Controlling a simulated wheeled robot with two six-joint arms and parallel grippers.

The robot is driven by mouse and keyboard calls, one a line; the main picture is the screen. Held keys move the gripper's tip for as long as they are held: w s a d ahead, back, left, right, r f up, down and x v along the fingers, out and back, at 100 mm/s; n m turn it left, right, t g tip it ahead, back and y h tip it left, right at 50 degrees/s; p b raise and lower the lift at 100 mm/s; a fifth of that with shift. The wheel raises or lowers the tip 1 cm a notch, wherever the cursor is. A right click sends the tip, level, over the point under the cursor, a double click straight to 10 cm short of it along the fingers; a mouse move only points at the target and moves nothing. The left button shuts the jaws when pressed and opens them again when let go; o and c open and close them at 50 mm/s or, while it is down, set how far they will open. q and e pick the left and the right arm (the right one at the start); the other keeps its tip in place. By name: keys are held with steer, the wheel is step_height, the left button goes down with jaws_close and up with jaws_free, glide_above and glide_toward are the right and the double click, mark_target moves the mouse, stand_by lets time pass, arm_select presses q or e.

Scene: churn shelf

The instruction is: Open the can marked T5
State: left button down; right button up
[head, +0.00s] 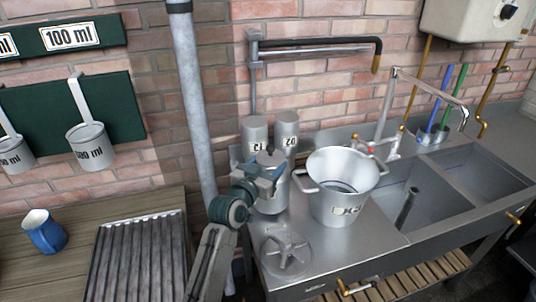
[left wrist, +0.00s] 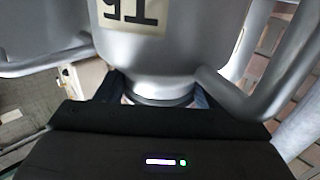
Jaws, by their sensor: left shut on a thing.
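The can marked T5 (left wrist: 190,40) fills the top of the left wrist view, its label upside down there, with grey handles at its sides. In the head view it is a metal can (head: 272,205) on the steel counter, in front of two other marked cans. My left gripper (head: 263,172) is at its top, and in the left wrist view the gripper (left wrist: 158,97) has a finger on each side of the narrow top end. It is shut on what appears to be the lid, mostly hidden by the gripper. My right gripper is not in view.
Two marked cans (head: 287,124) stand close behind. A wide metal pail (head: 338,205) stands just right. A round lid with a cross-shaped grip (head: 286,256) lies in front on the counter. The sink (head: 480,178) is right; a vertical pipe (head: 192,90) is left.

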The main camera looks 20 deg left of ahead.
arm_select(q)
steer(key=shift+f, duration=0.7)
steer(key=c, duration=0.7)
jaws_free()
steer(key=shift+f, duration=0.2)
steer(key=o, duration=0.3)
steer(key=shift+s, duration=0.15)
steer(key=shift+r, duration=0.15)
